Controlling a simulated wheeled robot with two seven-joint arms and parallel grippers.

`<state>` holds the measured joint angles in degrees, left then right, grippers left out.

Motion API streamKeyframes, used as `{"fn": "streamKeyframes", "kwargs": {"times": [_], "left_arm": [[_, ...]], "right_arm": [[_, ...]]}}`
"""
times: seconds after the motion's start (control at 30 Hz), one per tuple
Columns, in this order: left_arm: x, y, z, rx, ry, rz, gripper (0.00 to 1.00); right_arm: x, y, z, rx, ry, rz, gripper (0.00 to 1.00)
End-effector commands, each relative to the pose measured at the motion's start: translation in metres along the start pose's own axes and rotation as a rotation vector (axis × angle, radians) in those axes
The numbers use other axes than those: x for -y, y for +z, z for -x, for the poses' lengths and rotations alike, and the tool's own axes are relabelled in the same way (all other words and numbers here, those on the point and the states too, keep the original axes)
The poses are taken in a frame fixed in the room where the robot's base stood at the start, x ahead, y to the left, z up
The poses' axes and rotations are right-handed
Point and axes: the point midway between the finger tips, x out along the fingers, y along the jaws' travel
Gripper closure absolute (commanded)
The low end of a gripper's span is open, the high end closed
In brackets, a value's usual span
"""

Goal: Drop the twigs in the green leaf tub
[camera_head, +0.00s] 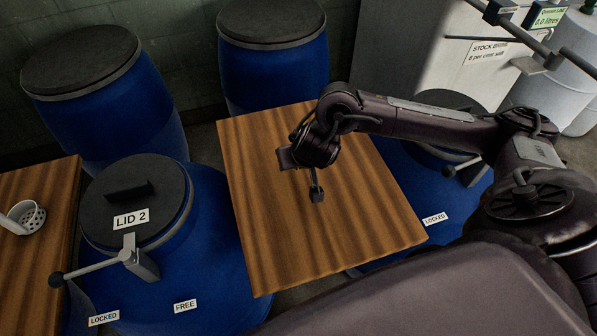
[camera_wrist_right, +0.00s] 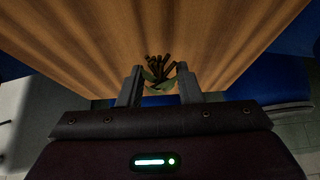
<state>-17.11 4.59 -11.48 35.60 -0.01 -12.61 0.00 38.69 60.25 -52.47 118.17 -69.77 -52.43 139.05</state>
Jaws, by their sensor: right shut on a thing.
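In the right wrist view a small bunch of brown twigs with green leaves (camera_wrist_right: 160,70) sits between the two grey fingers of my right gripper (camera_wrist_right: 161,82). The gripper is shut on it. In the head view my right gripper (camera_head: 317,192) is over the wooden table top, and I cannot make out the twigs there. How high they are above the wood I cannot tell. I see no green leaf tub in either view. My left gripper is not in view.
The wooden top (camera_head: 265,245) is otherwise bare. A blue drum with a black lid marked LID 2 (camera_head: 135,185) and a lever clamp (camera_head: 135,262) stands left of it. Two blue drums stand behind. A white perforated cup (camera_head: 28,218) is on another wooden top at far left.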

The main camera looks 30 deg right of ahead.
Motion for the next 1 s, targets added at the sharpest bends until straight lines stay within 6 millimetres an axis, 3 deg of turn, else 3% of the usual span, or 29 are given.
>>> {"fn": "streamKeyframes", "kwargs": {"times": [0.3, 0.73, 0.77, 0.9, 1.0], "left_arm": [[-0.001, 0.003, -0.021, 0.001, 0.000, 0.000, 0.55], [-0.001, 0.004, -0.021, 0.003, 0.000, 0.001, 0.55], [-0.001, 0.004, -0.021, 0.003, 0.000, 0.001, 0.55], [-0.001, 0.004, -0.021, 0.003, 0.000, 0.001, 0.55], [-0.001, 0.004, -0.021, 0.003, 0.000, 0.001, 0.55]], "right_arm": [[-0.001, 0.023, -0.036, 0.001, 0.002, 0.000, 0.89], [0.000, 0.026, -0.040, 0.001, 0.000, -0.001, 0.89], [0.000, 0.025, -0.039, 0.000, 0.000, -0.001, 0.66], [0.000, 0.025, -0.039, 0.000, 0.000, 0.000, 0.47], [0.000, 0.025, -0.039, 0.000, 0.000, 0.000, 0.46]]}}
